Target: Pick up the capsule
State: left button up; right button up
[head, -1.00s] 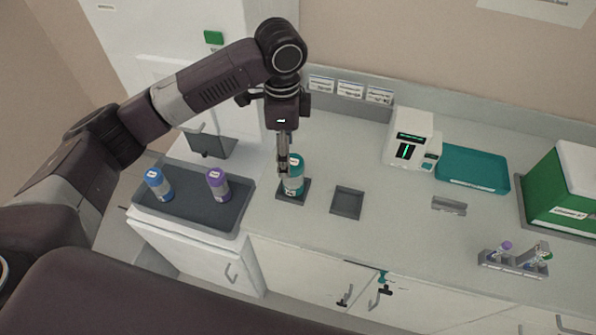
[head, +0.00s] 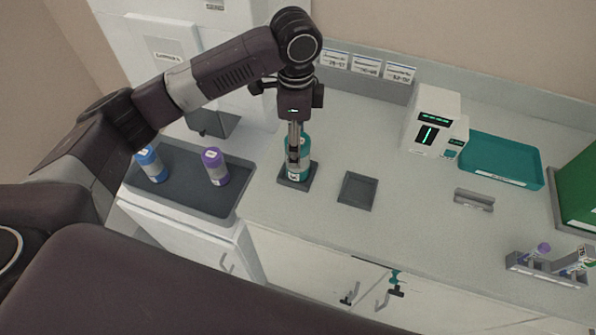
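A teal capsule (head: 305,161) with white bands stands upright on a small dark square pad (head: 289,183) on the counter. My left gripper (head: 294,158) points straight down in front of it, its fingers overlapping the capsule's near side. From this angle I cannot tell whether the fingers close around the capsule or only stand before it. A purple-topped capsule (head: 215,166) and a blue-topped capsule (head: 152,164) stand on the dark tray (head: 192,188) at the left. My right gripper is not in view.
An empty dark square pad (head: 357,191) lies right of the teal capsule. Beyond are a white device (head: 428,125), a teal tray (head: 502,158), a grey holder (head: 474,199), a tube rack (head: 546,268) and a green box (head: 582,190). The counter between is clear.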

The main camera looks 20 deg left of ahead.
pick_arm(q)
jog(key=shift+f, duration=0.45)
notch_tip(320, 180, down, 6)
jog(key=p, duration=0.2)
jog(key=shift+w+d+f+p, duration=0.1)
jog(key=shift+w+p, duration=0.05)
jog(key=shift+p, duration=0.25)
jog(key=shift+f, duration=0.2)
jog(key=c, duration=1.4)
jog(key=shift+r, duration=0.55)
notch_tip(320, 180, up, 19)
jog(key=b, duration=0.3)
